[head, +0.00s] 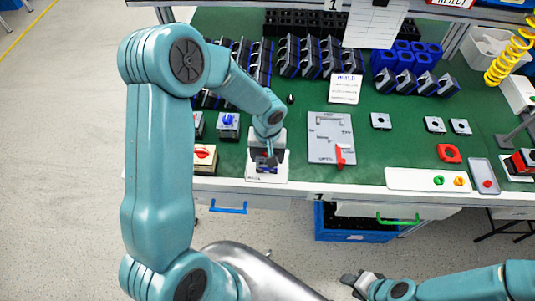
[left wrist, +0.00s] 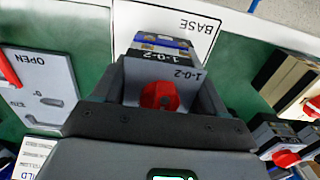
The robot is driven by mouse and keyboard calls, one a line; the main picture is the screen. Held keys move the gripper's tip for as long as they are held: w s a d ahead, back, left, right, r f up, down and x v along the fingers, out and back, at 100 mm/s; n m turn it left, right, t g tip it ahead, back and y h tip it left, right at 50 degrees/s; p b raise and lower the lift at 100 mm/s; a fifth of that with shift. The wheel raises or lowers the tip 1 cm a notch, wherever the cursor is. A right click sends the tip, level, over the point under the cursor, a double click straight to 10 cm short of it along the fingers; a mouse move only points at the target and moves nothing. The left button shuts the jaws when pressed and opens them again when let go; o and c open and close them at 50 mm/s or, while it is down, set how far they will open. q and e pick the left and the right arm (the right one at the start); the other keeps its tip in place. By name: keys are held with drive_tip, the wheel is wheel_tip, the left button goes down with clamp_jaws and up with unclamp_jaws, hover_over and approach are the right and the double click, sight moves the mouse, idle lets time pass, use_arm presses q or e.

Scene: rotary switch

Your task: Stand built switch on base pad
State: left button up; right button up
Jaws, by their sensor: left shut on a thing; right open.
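The built switch (left wrist: 160,94) has a red knob and a grey plate marked 1-0-2, with a blue and black body behind it. It also shows in the head view (head: 267,169), mostly hidden under my left gripper (head: 268,159). In the left wrist view, my left gripper (left wrist: 158,82) is shut on the switch, one finger on each side. The white base pad (left wrist: 198,24), marked BASE, lies right behind the switch; it also shows in the head view (head: 281,178). I cannot tell whether the switch touches the pad. My right gripper (head: 358,284) is open and empty, low in front of the bench.
A grey board (head: 320,128) with a red handle (head: 340,155) lies right of the pad. A yellow box with a red knob (head: 203,157) and a blue-topped block (head: 228,124) stand left. Black and blue parts fill the back.

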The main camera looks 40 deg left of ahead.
use_arm(q)
drive_tip(key=shift+w+a+f, duration=0.1)
drive_tip(key=shift+w+f, duration=0.05)
drive_tip(key=shift+f, duration=0.15)
drive_tip(key=o, duration=1.1)
drive_tip(key=shift+f, duration=0.15)
drive_tip(key=shift+s, duration=0.2)
